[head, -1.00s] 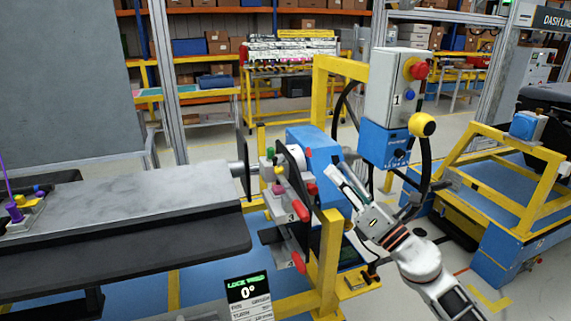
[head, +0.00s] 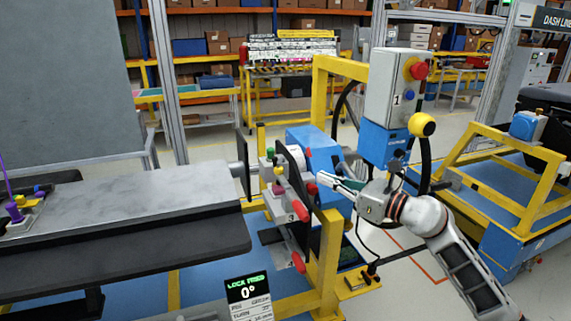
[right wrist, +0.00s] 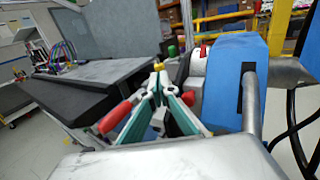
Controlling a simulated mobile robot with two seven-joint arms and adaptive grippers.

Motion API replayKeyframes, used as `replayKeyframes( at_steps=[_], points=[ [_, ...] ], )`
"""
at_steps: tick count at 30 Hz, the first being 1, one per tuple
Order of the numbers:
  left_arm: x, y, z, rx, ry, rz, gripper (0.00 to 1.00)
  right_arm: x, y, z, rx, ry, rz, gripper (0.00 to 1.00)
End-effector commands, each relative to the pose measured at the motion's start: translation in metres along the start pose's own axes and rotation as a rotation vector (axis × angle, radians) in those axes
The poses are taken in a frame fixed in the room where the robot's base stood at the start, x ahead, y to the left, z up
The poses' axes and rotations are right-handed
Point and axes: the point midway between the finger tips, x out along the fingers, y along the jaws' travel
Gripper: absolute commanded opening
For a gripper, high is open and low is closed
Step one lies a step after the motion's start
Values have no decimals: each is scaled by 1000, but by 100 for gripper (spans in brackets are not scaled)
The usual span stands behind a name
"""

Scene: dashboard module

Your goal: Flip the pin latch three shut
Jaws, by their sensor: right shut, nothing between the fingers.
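The latch marked 3 (head: 291,217) is on the side of the fixture at the end of the grey table. Its red handle (head: 300,209) slants down to the right. A lower red handle (head: 298,262) belongs to the latch below it. My right gripper (head: 321,178) is shut and empty, its fingers pointing left beside the fixture, above and right of handle three. In the right wrist view its fingertips (right wrist: 158,70) meet, and a red handle (right wrist: 115,117) shows left of the fingers. I cannot tell whether the fingers touch the fixture. My left gripper is not in view.
A blue housing (head: 312,147) and a yellow post (head: 331,250) stand close to the right gripper. A small display (head: 248,290) reads 0°.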

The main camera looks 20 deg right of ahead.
Motion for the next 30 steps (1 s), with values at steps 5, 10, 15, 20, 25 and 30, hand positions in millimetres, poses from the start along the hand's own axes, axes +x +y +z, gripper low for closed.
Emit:
replayKeyframes(
  at_steps=[5, 10, 15, 20, 25, 30],
  points=[
    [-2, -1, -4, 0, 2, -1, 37, 21, 1, 2, 3, -3, 1, 0],
    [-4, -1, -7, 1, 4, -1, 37, 54, 1, 3, 3, -4, 2, 0],
    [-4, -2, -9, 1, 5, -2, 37, 88, 1, 2, 4, -4, 2, 0],
    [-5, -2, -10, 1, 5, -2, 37, 114, 1, 2, 3, -3, 1, 0],
    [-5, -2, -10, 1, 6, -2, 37, 132, 1, 1, 3, -1, 1, 0],
    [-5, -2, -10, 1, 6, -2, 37, 138, 1, 0, 1, -1, 1, 0]
  ],
)
